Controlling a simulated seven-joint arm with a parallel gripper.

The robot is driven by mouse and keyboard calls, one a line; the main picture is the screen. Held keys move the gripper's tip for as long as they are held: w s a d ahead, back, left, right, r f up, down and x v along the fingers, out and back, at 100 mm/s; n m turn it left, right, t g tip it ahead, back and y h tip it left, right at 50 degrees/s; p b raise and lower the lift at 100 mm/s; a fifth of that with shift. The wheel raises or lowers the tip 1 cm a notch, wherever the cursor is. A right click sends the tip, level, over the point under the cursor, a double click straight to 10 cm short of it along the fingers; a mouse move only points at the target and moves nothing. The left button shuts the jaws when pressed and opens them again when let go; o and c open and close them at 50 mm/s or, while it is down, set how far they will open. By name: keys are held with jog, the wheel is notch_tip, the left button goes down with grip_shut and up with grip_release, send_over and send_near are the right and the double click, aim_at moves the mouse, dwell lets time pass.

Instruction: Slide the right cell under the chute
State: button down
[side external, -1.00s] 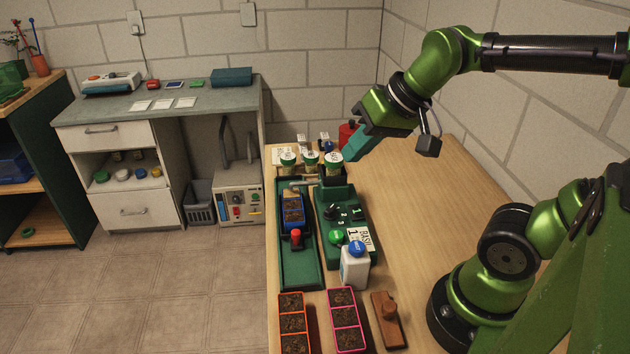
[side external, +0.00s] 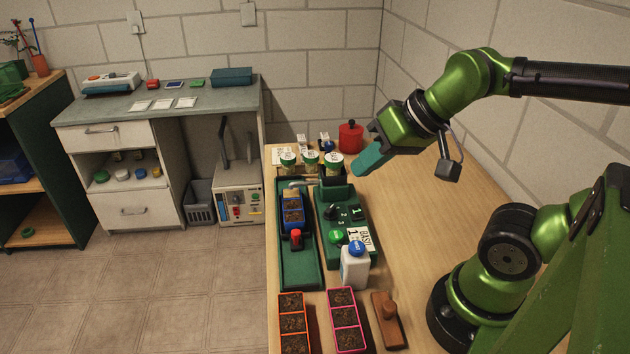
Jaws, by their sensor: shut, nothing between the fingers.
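A blue-rimmed cell strip (side external: 292,213) with dark soil sits in the long green track (side external: 298,270) on the bench. A red-topped peg (side external: 296,238) stands in the track just in front of it. A short pale spout (side external: 303,184), perhaps the chute, lies at the strip's far end; its outlet is too small to make out. A green control box (side external: 353,196) with dark knobs, a green button (side external: 336,236) and a "BASIL 1" card stands right of the track. My gripper (side external: 362,168), with teal fingers, is shut and empty, above the bench right of the jars.
A white bottle (side external: 355,268), orange strip (side external: 293,325), pink strip (side external: 345,318) and wooden block (side external: 388,318) are in front.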

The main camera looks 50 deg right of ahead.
jog(key=c, duration=1.7)
grip_release()
jog(key=o, duration=0.7)
jog(key=w+f+g, duration=0.1)
jog(key=w+a+g, duration=0.1)
jog(key=w, duration=0.1)
jog(key=shift+f, duration=0.4)
jog(key=m+g+h, duration=0.2)
jog(key=m+g, duration=0.4)
jog(key=m, duration=0.1)
send_over(295, 232)
notch_tip(295, 232, down, 3)
notch_tip(295, 232, down, 16)
grip_shut()
